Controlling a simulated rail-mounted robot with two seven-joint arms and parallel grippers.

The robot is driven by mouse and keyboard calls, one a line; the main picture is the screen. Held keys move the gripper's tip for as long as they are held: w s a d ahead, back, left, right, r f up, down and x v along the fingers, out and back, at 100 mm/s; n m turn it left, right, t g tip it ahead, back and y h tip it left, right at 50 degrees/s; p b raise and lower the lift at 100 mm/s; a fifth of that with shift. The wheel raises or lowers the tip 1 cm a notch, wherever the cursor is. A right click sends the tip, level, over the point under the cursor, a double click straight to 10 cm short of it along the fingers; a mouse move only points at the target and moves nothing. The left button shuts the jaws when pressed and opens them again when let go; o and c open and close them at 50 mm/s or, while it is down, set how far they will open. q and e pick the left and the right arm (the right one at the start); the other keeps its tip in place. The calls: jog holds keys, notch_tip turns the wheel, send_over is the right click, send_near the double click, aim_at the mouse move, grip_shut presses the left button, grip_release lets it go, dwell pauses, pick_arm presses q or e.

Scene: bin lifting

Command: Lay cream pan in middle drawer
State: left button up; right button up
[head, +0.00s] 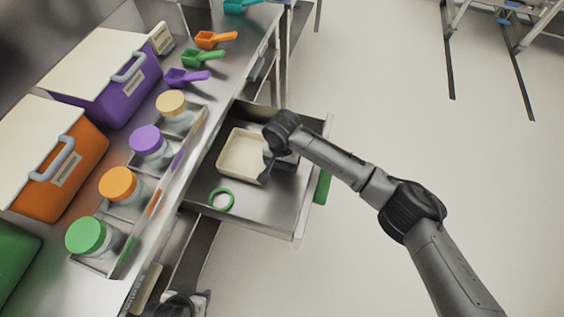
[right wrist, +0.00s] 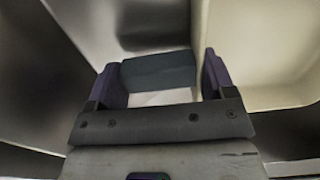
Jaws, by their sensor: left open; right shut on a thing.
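The cream pan (head: 238,154) is a shallow rectangular tray within the outline of an open metal drawer (head: 275,222); I cannot tell whether it touches the drawer floor. In the right wrist view the pan (right wrist: 262,60) is at the right, with a dark blue-grey block (right wrist: 158,70) at its side. My right gripper (head: 276,160) is shut at the pan's right side. Its fingers (right wrist: 163,82) span the block and pan wall. My left gripper (head: 182,304) shows partly at the bottom edge, open and away from the pan; its fingertips are unclear.
A green ring (head: 221,199) lies in the drawer beside the pan. Colored-lid jars (head: 119,184) stand in a metal rack on the counter. Orange (head: 60,180) and purple (head: 110,85) bins and several scoops (head: 205,58) are also there.

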jog(key=shift+w+a, duration=0.1)
jog(key=shift+a, duration=0.05)
jog(key=o, duration=0.9)
jog(key=shift+f, duration=0.1)
jog(key=shift+r, duration=0.45)
jog(key=shift+r+p, duration=2.15)
jog(key=shift+r, duration=3.6)
